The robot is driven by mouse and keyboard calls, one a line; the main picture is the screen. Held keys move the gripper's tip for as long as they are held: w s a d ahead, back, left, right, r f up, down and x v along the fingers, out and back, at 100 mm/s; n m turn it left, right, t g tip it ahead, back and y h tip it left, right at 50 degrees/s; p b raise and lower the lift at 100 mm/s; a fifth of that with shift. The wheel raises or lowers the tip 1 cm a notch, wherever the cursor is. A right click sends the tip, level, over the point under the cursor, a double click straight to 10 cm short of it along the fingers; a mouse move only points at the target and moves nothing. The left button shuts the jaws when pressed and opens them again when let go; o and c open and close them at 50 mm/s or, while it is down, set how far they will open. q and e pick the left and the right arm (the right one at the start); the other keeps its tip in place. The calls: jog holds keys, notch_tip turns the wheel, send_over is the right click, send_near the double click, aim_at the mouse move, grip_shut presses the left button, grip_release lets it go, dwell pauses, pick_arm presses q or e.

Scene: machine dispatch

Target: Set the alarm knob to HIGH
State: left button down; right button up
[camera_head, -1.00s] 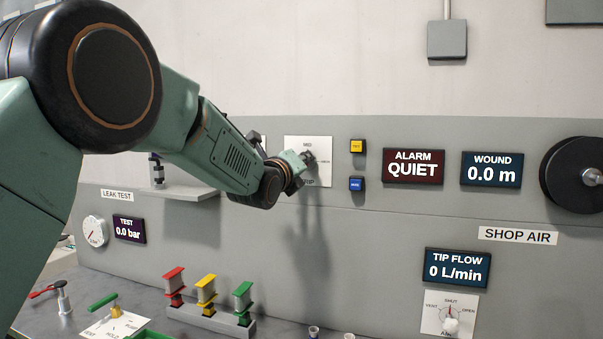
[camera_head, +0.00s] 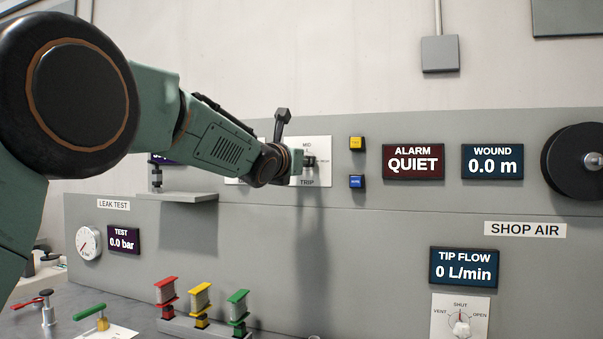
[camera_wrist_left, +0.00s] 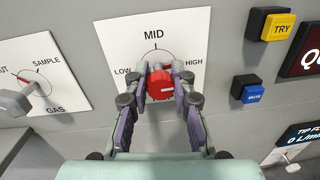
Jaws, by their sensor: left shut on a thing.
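The alarm knob (camera_wrist_left: 160,87) is red and sits on a white dial plate (camera_wrist_left: 118,35) marked LOW, MID and HIGH, in the left wrist view. My left gripper (camera_wrist_left: 161,84) has its two fingers on either side of the knob and is shut on it. A short red piece shows behind the knob toward HIGH, but the fingers hide much of the dial, so the exact setting is unclear. In the head view my left gripper (camera_head: 308,162) reaches the plate marked TRIP (camera_head: 322,143). The alarm display (camera_head: 413,162) reads QUIET. My right gripper is not in view.
Yellow TRY (camera_head: 357,143) and blue MUTE (camera_head: 357,181) buttons sit right of the dial. A GAS dial (camera_wrist_left: 35,85) with a grey handle lies to its left. A small shelf (camera_head: 175,197) juts out below my arm.

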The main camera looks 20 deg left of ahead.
pick_arm(q)
jog(key=shift+m+b, duration=0.35)
jog(key=shift+m, duration=0.15)
jog(key=c, duration=1.1)
grip_release()
jog(key=shift+s, duration=0.15)
jog(key=s, duration=0.7)
jog(key=shift+a, duration=0.35)
jog(key=shift+s, duration=0.1)
jog(key=shift+f, duration=0.1)
